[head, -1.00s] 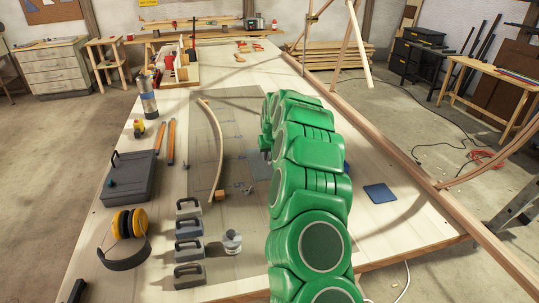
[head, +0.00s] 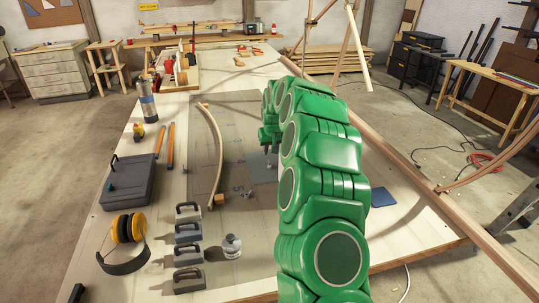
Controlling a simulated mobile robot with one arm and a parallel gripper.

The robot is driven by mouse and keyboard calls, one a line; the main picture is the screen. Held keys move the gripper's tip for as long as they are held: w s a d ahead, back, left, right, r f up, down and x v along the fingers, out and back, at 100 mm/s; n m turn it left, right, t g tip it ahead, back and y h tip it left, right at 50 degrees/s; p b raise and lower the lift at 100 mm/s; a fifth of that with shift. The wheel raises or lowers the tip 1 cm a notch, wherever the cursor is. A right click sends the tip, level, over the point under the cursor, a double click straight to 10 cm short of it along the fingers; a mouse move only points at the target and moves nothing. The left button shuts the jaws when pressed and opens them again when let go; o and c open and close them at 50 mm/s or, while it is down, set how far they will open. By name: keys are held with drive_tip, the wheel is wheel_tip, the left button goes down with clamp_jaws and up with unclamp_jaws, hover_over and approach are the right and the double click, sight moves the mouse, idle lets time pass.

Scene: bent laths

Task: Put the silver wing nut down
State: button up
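My gripper (head: 268,150) is small in the head view, at the far end of my green arm, low over the middle of the table. Its fingers point down above a grey-blue square pad (head: 261,172). The arm partly hides the gripper and the pad. I cannot make out the finger gap or whether a wing nut is between the fingers. A small silver piece (head: 248,193), perhaps a wing nut, lies on the marked sheet, left of and nearer than the pad, apart from the gripper.
A bent lath (head: 215,150) lies left of the gripper, with a small wooden block (head: 220,199) at its near end. Several grey clamp-like blocks (head: 188,232) and a silver weight (head: 231,246) stand nearer. A dark blue pad (head: 383,197) lies right of my arm.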

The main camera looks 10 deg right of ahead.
drive_tip(key=s+a+r+g, duration=0.1)
drive_tip(key=s+a+r, duration=0.3)
drive_tip(key=s, duration=0.5)
drive_tip(key=s+a+r+n+g, duration=0.1)
drive_tip(key=s+a+r, duration=0.1)
drive_tip(key=s+r, duration=0.45)
drive_tip(key=s+a+r+g, duration=0.1)
drive_tip(key=s+a+r, duration=0.15)
drive_tip(key=s, duration=0.85)
drive_tip(key=s+f+m+g, duration=0.1)
drive_tip(key=s+f+g, duration=0.1)
drive_tip(key=s, duration=3.5)
drive_tip(key=shift+s+d+g, duration=0.25)
drive_tip(key=shift+d+g, duration=0.1)
drive_tip(key=shift+g, duration=0.35)
drive_tip(key=shift+o, duration=0.9)
drive_tip(key=shift+r, duration=0.15)
